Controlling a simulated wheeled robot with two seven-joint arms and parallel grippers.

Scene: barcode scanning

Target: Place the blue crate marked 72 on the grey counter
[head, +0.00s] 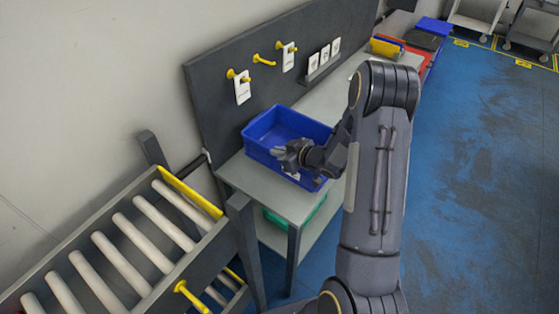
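The blue crate (262,151) is at the near left end of the grey counter (247,178). It looks upright and appears to rest on the counter top. Its inside looks empty. A small pale label shows low on its near side, but the number cannot be read. My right gripper (284,156) is at the crate's near wall, by the rim. Its fingers are small and dark, so whether they are closed on the wall is unclear. My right arm hides the crate's right near corner. My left gripper is not in view.
A dark pegboard (215,92) with yellow hooks and white tags stands behind the counter. A roller rack (130,243) stands at lower left. A green bin (275,219) sits under the counter. Yellow and red items lie at the far end. Blue floor (470,190) is open at right.

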